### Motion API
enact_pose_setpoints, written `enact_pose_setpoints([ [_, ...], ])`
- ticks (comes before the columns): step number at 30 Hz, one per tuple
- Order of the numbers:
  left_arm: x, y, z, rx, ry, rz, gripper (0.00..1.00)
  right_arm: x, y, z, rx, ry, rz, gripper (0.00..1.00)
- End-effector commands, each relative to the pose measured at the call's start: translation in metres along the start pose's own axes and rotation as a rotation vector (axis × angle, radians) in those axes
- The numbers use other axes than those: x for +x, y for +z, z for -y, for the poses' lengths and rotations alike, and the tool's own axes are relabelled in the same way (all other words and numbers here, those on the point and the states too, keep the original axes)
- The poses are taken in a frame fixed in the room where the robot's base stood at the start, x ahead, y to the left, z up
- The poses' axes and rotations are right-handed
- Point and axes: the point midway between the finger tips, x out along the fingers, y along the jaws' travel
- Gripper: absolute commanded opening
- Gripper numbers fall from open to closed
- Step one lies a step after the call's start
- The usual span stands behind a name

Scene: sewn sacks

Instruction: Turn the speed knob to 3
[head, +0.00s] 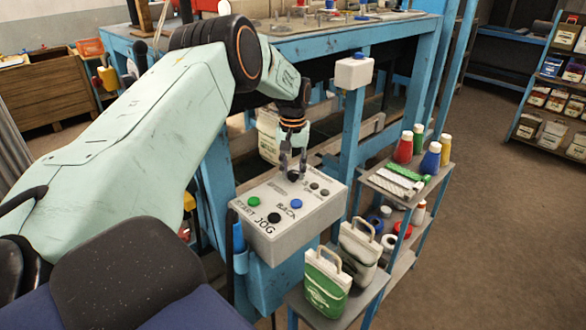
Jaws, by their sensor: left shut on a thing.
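The speed knob (293,176) is a small dark knob on the top face of a light grey control box (300,236). My left gripper (292,166) points down at it, its fingers closed around the knob. The fingers hide part of the knob, and I cannot read which number it points to. The box also carries a green START button (254,201), a blue BACK button (296,204) and a black JOG button (274,217). Small dark marks or lamps sit to the right of the knob. My right gripper is not in view.
A blue-framed bench (290,45) stands behind. The floor at the right is clear.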

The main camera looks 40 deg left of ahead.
Motion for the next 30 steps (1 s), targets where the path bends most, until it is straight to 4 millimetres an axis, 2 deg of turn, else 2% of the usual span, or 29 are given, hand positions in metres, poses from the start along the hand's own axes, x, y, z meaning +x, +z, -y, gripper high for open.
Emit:
enact_pose_setpoints([
  [3,-0.001,0.0,0.0,0.002,0.0,-0.001,0.0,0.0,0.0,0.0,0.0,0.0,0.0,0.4],
  [4,-0.001,0.0,0.0,0.002,0.0,-0.001,0.33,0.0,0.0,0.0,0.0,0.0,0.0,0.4],
  [12,0.0,0.0,0.0,0.001,0.0,0.0,0.54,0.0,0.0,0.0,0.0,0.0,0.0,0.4],
  [23,-0.005,0.0,0.0,0.0,0.001,0.0,0.54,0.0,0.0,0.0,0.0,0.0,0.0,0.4],
  [26,-0.019,-0.001,-0.001,0.0,0.003,-0.002,0.54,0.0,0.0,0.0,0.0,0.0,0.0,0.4],
  [30,-0.048,-0.001,-0.001,0.0,0.003,-0.003,0.54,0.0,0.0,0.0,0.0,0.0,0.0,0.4],
])
